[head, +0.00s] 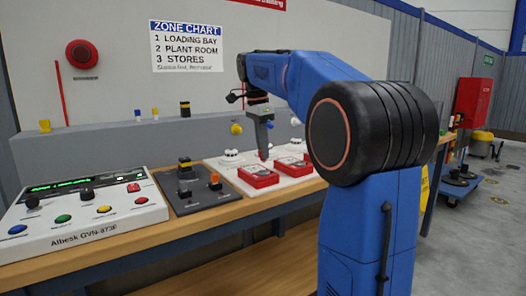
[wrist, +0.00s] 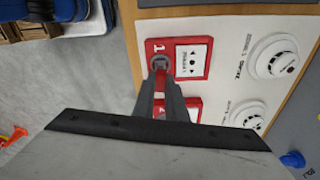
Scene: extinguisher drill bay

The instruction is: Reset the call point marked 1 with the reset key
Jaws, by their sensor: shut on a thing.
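The call point marked 1 (wrist: 192,62) is a red box with a white face, on a white board in the wrist view. A second red call point (wrist: 166,103) is partly hidden behind my fingers. Both call points also show in the head view, though I cannot read their numbers there. My gripper (wrist: 160,72) points down at the numbered end of call point 1.
White detectors (head: 231,157) stand behind the call points on the board. A grey switch panel (head: 193,190) and a control panel (head: 80,215) stand to the left on the wooden bench. A grey ledge (head: 110,138) runs behind. My arm hides the bench's right part.

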